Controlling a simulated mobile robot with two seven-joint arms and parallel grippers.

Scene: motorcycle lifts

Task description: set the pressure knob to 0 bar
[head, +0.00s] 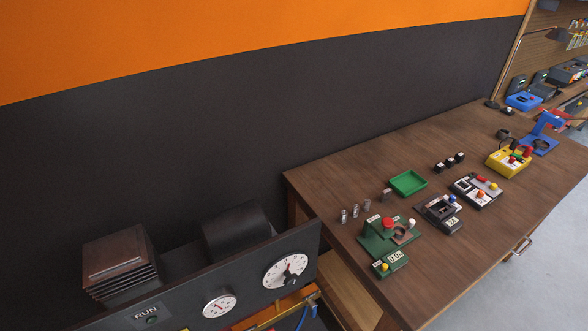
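A dark panel (185,300) stands at the lower left of the head view, tilted in the picture. Near its right end is a large white round dial (272,276) with markings around its edge. A dark knob (292,280) with a pointer sits on this dial; it looks like the pressure knob, but its setting is too small to read. To its left is a smaller white gauge (222,305) with a reddish needle. Neither of my grippers shows in the head view.
A RUN label (146,312) is at the panel's left. A ribbed brown block (117,258) and a dark cylinder (236,230) stand behind the panel. A wooden bench (345,180) at the right carries a green tray (408,183) and several small devices. The dark wall rises behind.

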